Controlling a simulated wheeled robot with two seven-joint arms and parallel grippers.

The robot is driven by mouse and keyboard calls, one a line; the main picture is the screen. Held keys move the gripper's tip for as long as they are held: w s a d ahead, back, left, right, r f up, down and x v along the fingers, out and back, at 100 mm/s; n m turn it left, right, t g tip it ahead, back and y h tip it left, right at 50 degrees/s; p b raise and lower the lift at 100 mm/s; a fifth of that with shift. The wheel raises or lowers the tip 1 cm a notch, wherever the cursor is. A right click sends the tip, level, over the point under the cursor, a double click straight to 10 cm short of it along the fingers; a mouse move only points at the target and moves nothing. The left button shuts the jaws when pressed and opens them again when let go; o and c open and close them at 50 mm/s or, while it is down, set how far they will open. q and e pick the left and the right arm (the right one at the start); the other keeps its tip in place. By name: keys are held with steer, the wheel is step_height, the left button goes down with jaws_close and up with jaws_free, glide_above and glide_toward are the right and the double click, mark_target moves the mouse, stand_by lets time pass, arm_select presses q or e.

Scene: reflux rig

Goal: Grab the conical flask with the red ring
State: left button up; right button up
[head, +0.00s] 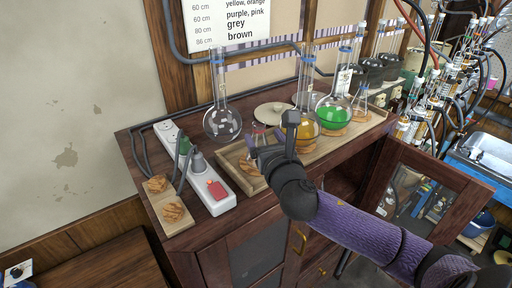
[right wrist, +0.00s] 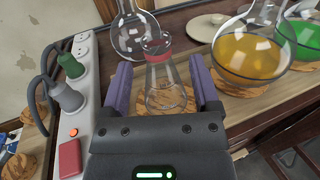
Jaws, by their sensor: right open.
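The conical flask with the red ring (right wrist: 160,80) is clear glass and stands upright on a cork ring (right wrist: 172,97) in the wooden tray. In the right wrist view it sits between the two fingers of my right gripper (right wrist: 162,92), which is open around it with gaps on both sides. In the head view the flask (head: 259,134) shows only in part beside my right gripper (head: 268,152), as the hand hides much of it. My left gripper is not in view.
A clear round flask (head: 222,122) stands behind. Flasks with orange liquid (head: 306,130) and green liquid (head: 333,114) stand to the right. A white power strip (head: 214,190) with plugs lies left of the wooden tray (head: 231,160). A cabinet door (head: 465,200) hangs open.

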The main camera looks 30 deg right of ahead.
mark_target(260, 133)
steer(key=x, duration=0.3)
steer(key=shift+a+r, duration=0.15)
steer(key=shift+w, duration=0.4)
steer(key=shift+s, duration=0.1)
jaws_close()
